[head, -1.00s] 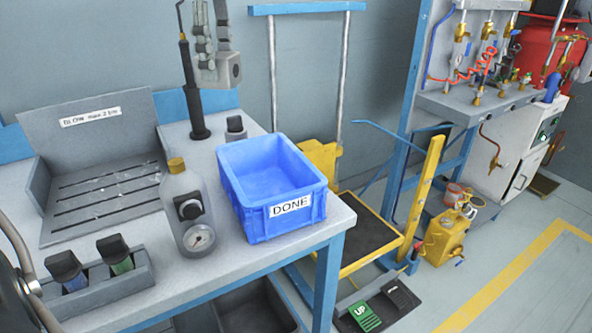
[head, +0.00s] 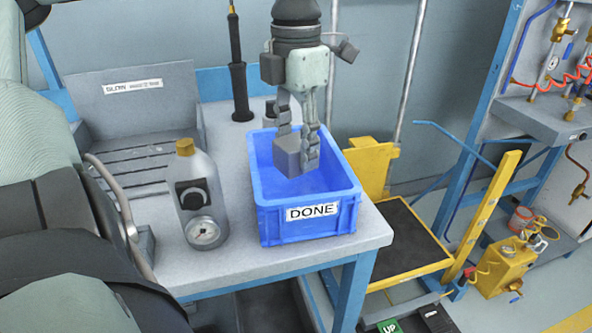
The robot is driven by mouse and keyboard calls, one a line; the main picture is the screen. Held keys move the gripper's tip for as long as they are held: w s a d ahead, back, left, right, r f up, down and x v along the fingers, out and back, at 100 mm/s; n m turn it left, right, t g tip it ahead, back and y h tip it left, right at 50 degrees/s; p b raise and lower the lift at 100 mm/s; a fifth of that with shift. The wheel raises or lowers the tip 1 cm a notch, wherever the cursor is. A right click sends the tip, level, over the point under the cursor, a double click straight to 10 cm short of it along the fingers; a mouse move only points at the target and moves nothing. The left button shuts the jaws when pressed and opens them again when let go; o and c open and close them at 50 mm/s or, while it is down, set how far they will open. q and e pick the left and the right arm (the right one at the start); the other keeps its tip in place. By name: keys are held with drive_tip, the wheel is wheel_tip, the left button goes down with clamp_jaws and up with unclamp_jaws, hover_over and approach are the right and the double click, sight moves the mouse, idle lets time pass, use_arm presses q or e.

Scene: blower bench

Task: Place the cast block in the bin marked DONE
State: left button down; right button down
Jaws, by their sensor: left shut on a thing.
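The cast block (head: 287,157) is a small grey cube in the head view, at the lower end of my left gripper (head: 298,140). The gripper points down and its fingers are shut on the block. The block is over the opening of the blue bin (head: 268,219), with its lower part seen against the bin's inside. I cannot tell whether it touches the bin floor. The bin carries a white DONE label (head: 312,212) on its front and looks otherwise empty. My right gripper is not in view.
A grey bottle with a gauge (head: 203,205) stands left of the bin. A slotted tray marked with a label (head: 133,87) is behind it. A black upright tool (head: 238,75) stands behind the bin. A yellow lift platform (head: 405,245) is right of the bench.

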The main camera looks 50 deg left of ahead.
sight(296, 141)
use_arm(q)
drive_tip(key=shift+w+f, duration=0.1)
drive_tip(key=shift+f, duration=2.75)
drive_tip(key=shift+f, duration=0.1)
drive_tip(key=c, duration=0.9)
unclamp_jaws()
drive_tip(key=shift+o, duration=0.2)
wheel_tip(296, 141, up, 12)
drive_tip(key=shift+r, duration=0.15)
drive_tip(key=shift+d, duration=0.1)
